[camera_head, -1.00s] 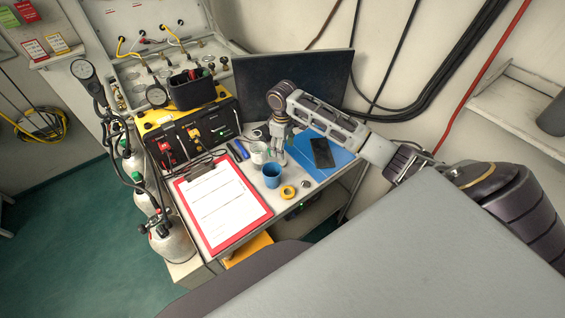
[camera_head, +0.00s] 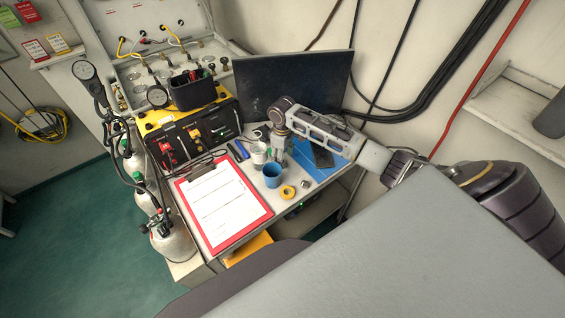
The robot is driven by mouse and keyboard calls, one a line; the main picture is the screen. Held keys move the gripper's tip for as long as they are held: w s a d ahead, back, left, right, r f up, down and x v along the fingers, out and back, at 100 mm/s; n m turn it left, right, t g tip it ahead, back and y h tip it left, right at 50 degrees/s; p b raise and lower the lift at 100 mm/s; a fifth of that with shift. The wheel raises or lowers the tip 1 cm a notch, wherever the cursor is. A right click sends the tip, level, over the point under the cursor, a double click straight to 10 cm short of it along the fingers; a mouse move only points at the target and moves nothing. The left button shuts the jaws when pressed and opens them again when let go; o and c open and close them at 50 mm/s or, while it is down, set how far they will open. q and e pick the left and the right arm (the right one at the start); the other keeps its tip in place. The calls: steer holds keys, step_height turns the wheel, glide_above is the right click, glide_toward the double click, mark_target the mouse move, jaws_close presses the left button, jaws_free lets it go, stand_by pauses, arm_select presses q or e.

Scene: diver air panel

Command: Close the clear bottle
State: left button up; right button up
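My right gripper (camera_head: 279,157) points down over the desk, behind the blue cup and right of the white mug. It is small and dark here, and I cannot tell whether its fingers are open or shut. The clear bottle cannot be made out clearly; the gripper covers the spot where a pale upright shape stands. A small grey round piece (camera_head: 306,184), possibly the bottle's cap, lies on the desk right of the yellow tape roll. My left gripper is not in view.
A blue cup (camera_head: 272,176), a white mug (camera_head: 259,153) and a yellow tape roll (camera_head: 288,192) stand close by. A red clipboard (camera_head: 262,218) lies at left. A dark monitor (camera_head: 300,80) stands behind. A black phone (camera_head: 322,157) lies on a blue folder (camera_head: 310,170).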

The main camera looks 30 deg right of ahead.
steer(key=shift+f, duration=1.45)
steer(key=c, duration=0.8)
